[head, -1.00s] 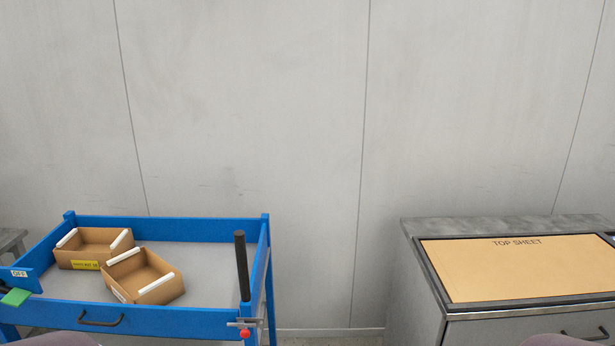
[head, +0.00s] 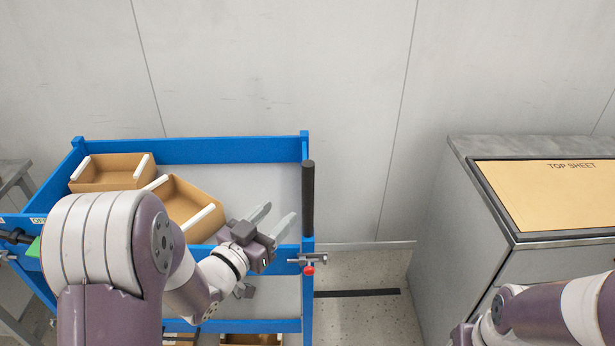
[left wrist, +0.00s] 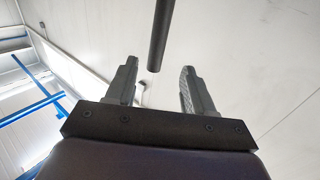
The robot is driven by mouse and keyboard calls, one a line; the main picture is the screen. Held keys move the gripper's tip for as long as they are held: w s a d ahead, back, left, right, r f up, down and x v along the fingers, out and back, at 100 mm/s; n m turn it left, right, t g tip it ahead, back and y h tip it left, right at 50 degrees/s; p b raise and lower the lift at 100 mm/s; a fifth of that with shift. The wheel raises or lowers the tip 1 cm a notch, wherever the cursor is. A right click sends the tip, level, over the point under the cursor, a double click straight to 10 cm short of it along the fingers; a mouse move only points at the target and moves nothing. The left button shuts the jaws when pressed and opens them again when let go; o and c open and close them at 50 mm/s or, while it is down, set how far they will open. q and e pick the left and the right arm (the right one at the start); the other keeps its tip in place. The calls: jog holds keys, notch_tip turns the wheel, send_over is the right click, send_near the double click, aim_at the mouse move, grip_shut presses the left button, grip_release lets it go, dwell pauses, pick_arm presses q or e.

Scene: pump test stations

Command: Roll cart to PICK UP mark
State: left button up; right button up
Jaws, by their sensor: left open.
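The blue cart (head: 220,150) stands at the left in the head view, with a grey top deck and raised blue rails. A black upright handle (head: 308,198) rises at its right front corner. My left gripper (head: 272,222) is open and empty over the cart's front right part, just left of the handle and apart from it. In the left wrist view the handle (left wrist: 160,40) shows beyond the open fingers (left wrist: 155,85). My right arm shows at the lower right; its gripper is not visible. A dark stripe (head: 357,293) lies on the floor right of the cart; no PICK UP lettering is visible.
Two cardboard boxes (head: 112,171) (head: 186,207) with white edge strips sit on the cart. A red knob (head: 309,270) hangs below the handle. A grey cabinet with a TOP SHEET panel (head: 560,196) stands at the right. Speckled floor is clear between cart and cabinet.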

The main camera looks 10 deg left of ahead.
aim_at(304, 188)
pick_arm(q)
jog(key=p+x, duration=0.1)
jog(key=x, duration=1)
jog(key=shift+p, duration=0.35)
jog(key=shift+w+d, duration=0.3)
jog(key=shift+d, duration=0.1)
jog(key=shift+w+a, duration=0.15)
pick_arm(e)
jog(key=shift+d+r, duration=0.1)
jog(key=shift+r, duration=0.85)
pick_arm(q)
jog(key=c, duration=1)
